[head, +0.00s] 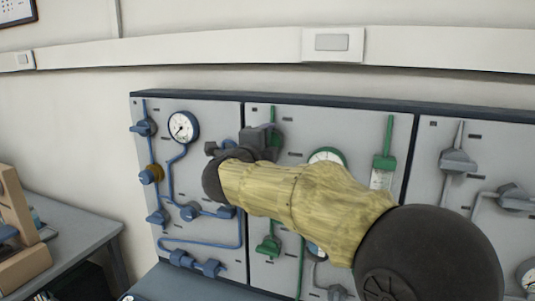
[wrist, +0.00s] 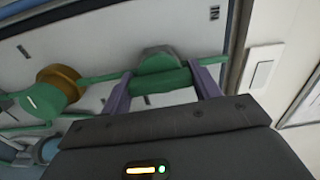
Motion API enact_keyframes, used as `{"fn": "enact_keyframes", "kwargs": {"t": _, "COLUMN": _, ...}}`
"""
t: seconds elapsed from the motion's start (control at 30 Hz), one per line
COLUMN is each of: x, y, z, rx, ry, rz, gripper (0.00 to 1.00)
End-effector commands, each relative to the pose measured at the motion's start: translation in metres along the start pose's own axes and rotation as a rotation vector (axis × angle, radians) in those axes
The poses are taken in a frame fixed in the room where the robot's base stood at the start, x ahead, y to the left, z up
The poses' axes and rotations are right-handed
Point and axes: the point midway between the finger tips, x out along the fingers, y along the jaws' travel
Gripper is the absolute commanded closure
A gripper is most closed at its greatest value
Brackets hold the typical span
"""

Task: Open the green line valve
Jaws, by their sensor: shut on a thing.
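The green line valve (wrist: 157,60) shows in the wrist view, with a rounded body on a green pipe. Its green handle (wrist: 160,82) is a bar between the two purple fingers of my gripper (wrist: 162,85). The fingers close on the bar's two ends, and the bar looks roughly in line with the pipe. In the head view my gripper (head: 259,140) is at the upper part of the green line (head: 273,112) on the middle panel. My gripper and forearm hide most of the valve there.
A brown-gold fitting with a green knob (wrist: 42,103) sits on the same pipe. The left panel carries blue valves (head: 143,128) and a gauge (head: 183,127). A grey bench (head: 75,225) is at far left.

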Motion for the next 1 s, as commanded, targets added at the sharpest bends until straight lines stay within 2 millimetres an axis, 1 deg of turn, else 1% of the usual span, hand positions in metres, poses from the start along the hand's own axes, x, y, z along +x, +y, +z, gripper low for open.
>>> {"fn": "enact_keyframes", "kwargs": {"t": 0.03, "x": -0.0001, "y": 0.0033, "z": 0.0002, "rx": 0.016, "ry": 0.000, "rz": 0.002, "gripper": 0.61}}
{"fn": "enact_keyframes", "kwargs": {"t": 0.2, "x": 0.0000, "y": 0.0021, "z": 0.0002, "rx": 0.053, "ry": 0.000, "rz": 0.002, "gripper": 0.61}}
{"fn": "enact_keyframes", "kwargs": {"t": 0.6, "x": 0.0001, "y": 0.0018, "z": 0.0001, "rx": 0.062, "ry": 0.001, "rz": 0.004, "gripper": 0.61}}
{"fn": "enact_keyframes", "kwargs": {"t": 0.63, "x": 0.0001, "y": 0.0018, "z": 0.0001, "rx": 0.062, "ry": 0.001, "rz": 0.004, "gripper": 0.36}}
{"fn": "enact_keyframes", "kwargs": {"t": 0.73, "x": 0.0001, "y": 0.0017, "z": 0.0001, "rx": 0.062, "ry": 0.001, "rz": 0.004, "gripper": 0.17}}
{"fn": "enact_keyframes", "kwargs": {"t": 1.0, "x": -0.0001, "y": 0.0009, "z": 0.0000, "rx": 0.061, "ry": 0.000, "rz": 0.002, "gripper": 0.16}}
